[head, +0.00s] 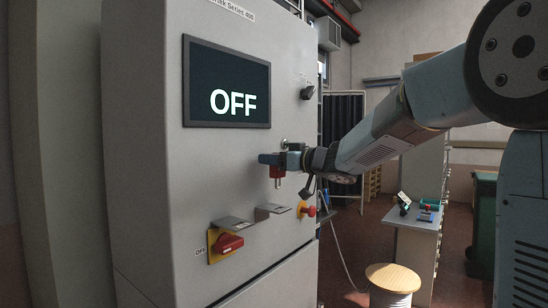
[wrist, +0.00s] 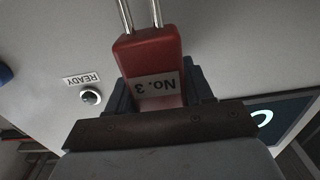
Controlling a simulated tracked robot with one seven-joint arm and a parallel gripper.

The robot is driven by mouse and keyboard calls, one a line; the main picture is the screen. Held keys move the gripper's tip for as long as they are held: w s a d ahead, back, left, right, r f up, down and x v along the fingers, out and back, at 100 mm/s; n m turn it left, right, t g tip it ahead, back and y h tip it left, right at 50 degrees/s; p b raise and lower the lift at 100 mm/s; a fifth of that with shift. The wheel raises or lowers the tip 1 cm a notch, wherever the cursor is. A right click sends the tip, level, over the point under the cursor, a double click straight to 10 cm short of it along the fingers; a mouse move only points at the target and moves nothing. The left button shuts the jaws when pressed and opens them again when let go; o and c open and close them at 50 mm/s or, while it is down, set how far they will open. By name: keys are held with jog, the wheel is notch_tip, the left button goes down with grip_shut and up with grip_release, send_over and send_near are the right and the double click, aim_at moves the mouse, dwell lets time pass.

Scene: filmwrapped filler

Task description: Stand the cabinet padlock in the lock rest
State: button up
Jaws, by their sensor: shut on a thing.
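The red padlock (head: 277,171) is in my gripper (head: 270,160) in front of the grey cabinet, clear of the ledges below. Its shackle points down in the head view. In the wrist view the padlock (wrist: 152,55) fills the space between the jaws of my gripper (wrist: 160,92), with a "No. 3" label upside down and the metal shackle running to the top edge. Two small grey metal ledges stick out of the cabinet front below, a left one (head: 232,223) and a right one (head: 272,209). I cannot tell which is the lock rest.
The cabinet (head: 155,170) bears a screen (head: 227,83) reading OFF. A red rotary handle (head: 229,243) on a yellow plate sits under the left ledge, and a red button (head: 310,211) right of the right ledge. A READY lamp (wrist: 91,96) shows in the wrist view.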

jog(key=shift+d+f, duration=0.1)
jog(key=shift+f, duration=4.15)
jog(key=shift+f, duration=0.45)
jog(key=o, duration=1.3)
jog(key=shift+o, duration=0.2)
jog(key=shift+r, duration=0.1)
